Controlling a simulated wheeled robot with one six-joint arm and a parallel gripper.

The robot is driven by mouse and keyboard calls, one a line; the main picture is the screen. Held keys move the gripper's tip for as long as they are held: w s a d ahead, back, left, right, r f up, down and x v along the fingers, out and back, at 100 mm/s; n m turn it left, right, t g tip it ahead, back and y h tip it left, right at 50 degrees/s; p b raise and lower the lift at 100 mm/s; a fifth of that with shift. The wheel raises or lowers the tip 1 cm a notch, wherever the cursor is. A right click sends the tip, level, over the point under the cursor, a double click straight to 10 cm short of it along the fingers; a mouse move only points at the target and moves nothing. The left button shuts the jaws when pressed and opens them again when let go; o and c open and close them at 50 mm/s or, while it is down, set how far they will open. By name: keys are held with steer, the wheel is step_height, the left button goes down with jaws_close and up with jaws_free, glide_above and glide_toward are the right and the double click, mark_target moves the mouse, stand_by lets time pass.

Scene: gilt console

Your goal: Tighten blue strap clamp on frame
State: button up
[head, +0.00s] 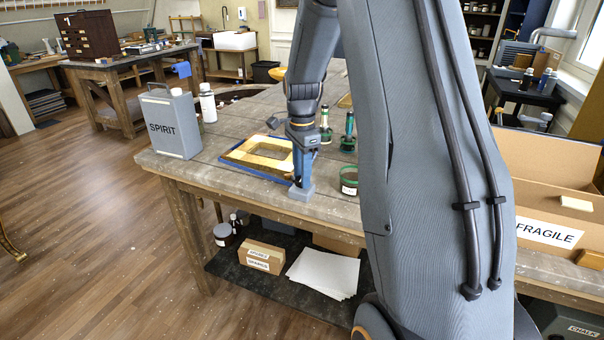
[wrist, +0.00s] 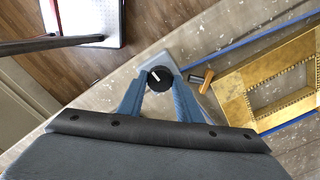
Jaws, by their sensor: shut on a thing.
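The gilt frame (head: 266,153) lies flat on the workbench, with the blue strap (head: 232,162) around its outer edge. The frame (wrist: 262,88) and strap (wrist: 228,47) also show at the right of the wrist view. The grey-blue clamp body (head: 301,193) sits at the frame's near corner, by the bench edge. It shows under my fingers in the wrist view (wrist: 176,70). My gripper (wrist: 159,84) points down and is shut on the clamp's round black knob (wrist: 159,76), which bears a white line. In the head view my gripper (head: 303,168) hides the knob.
A SPIRIT can (head: 172,125) and a white bottle (head: 207,102) stand at the bench's left. A FRAGILE box (head: 547,235) is at far right. A small wooden-ended piece (wrist: 207,82) lies beside the clamp.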

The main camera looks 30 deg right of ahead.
steer(key=shift+m, duration=1.9)
steer(key=o, duration=1)
steer(key=shift+o, duration=0.2)
steer(key=shift+r+b, duration=1.05)
steer(key=shift+r, duration=2.9)
